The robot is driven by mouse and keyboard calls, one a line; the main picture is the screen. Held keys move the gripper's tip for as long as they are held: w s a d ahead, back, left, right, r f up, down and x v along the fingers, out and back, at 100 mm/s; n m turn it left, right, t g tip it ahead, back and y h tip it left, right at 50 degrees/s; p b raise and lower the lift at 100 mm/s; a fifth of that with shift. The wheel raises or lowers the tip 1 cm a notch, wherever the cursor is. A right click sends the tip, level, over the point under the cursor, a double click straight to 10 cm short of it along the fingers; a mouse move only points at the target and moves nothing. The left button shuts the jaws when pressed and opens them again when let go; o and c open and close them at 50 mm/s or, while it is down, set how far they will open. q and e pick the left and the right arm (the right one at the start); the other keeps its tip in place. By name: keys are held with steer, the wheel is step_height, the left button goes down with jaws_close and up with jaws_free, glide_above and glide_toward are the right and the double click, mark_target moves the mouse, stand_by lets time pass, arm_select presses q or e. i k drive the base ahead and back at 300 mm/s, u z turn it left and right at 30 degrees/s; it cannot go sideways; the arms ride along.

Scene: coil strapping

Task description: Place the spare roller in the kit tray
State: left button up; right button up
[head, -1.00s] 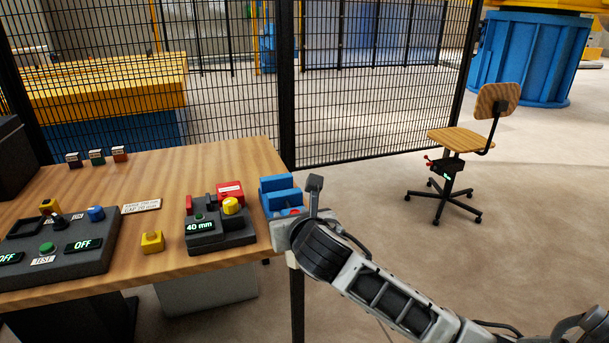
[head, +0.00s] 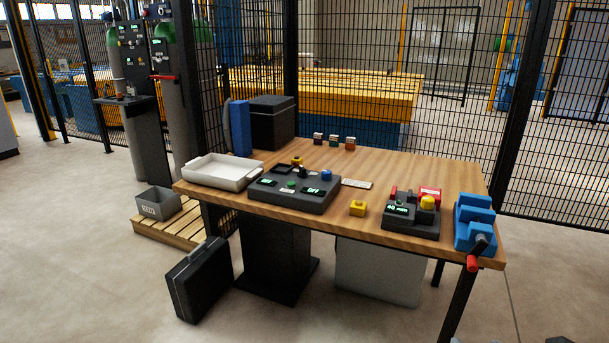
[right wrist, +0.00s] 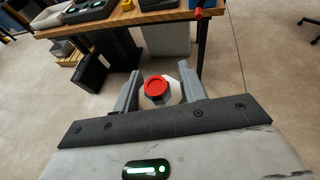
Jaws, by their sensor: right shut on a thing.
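My right gripper (right wrist: 157,84) is shut on a roller-like part (right wrist: 158,87), with a red ring on its end and a pale body, held between the two grey fingers. It is above the floor, in front of the table; its far side is hidden. An empty cream tray (head: 215,182), apparently the kit tray, sits at the left end of the wooden table in the head view. The right gripper is away from that tray. My left gripper is in neither current view.
The wooden table (head: 400,165) carries a dark control box (head: 320,202), a yellow block (head: 357,208), a 40 mm unit (head: 410,222) and a blue vise (head: 474,218). A black case (head: 200,280) and a grey bin (head: 158,203) stand below left. Open floor lies in front.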

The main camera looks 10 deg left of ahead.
mark_target(218, 173)
steer(key=u, duration=0.8)
steer(key=i, duration=1.1)
steer(key=u, duration=0.75)
steer(key=i, duration=1.6)
steer(key=z, duration=0.4)
